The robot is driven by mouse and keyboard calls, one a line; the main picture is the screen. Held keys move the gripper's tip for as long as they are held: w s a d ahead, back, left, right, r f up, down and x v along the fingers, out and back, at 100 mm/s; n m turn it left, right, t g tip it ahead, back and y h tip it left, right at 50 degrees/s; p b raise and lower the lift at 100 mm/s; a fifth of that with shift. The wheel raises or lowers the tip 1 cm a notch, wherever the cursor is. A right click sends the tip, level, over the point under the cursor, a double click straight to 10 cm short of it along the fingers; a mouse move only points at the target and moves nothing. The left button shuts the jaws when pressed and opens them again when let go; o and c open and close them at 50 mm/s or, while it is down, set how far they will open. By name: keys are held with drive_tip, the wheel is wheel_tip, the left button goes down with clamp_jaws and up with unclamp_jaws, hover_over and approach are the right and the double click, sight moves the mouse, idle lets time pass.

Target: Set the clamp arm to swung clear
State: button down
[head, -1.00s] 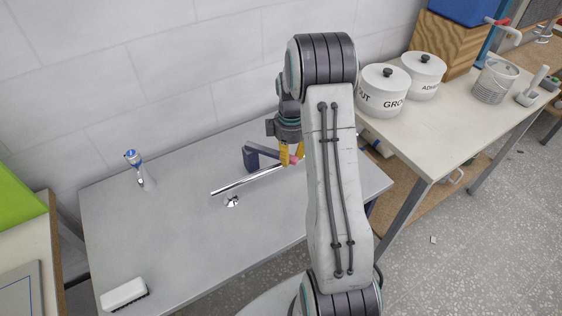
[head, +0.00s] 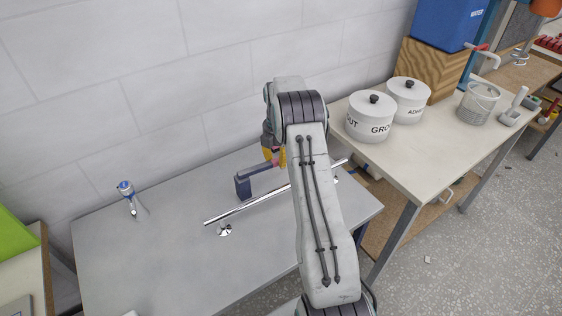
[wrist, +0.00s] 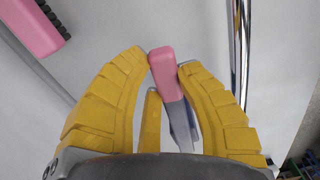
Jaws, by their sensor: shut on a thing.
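The clamp has a dark blue upright block (head: 243,187) on the grey table. Its clamp arm (head: 264,168) runs from the block up and right to my gripper (head: 276,157), on the wall side of a chrome bar (head: 255,201). In the wrist view, the clamp arm's pink end (wrist: 162,62) lies between the yellow fingers of my gripper (wrist: 164,60), with the grey-blue arm (wrist: 184,128) below it. My gripper is shut on this end. The chrome bar stands apart to the right in the wrist view (wrist: 238,60). My arm hides part of the bar in the head view.
A small blue-topped chrome fitting (head: 128,196) stands at the table's left. The tiled wall (head: 150,90) is behind. White pots (head: 370,118) stand on the bench at right. A pink block with dark knobs (wrist: 38,22) shows at the wrist view's upper left.

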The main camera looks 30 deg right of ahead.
drive_tip(key=shift+w+f+n, duration=0.15)
drive_tip(key=shift+w+n, duration=0.55)
drive_tip(key=c, duration=0.8)
unclamp_jaws()
drive_tip(key=shift+w, duration=0.1)
drive_tip(key=shift+c, duration=0.2)
wheel_tip(320, 180, up, 12)
idle(0.4)
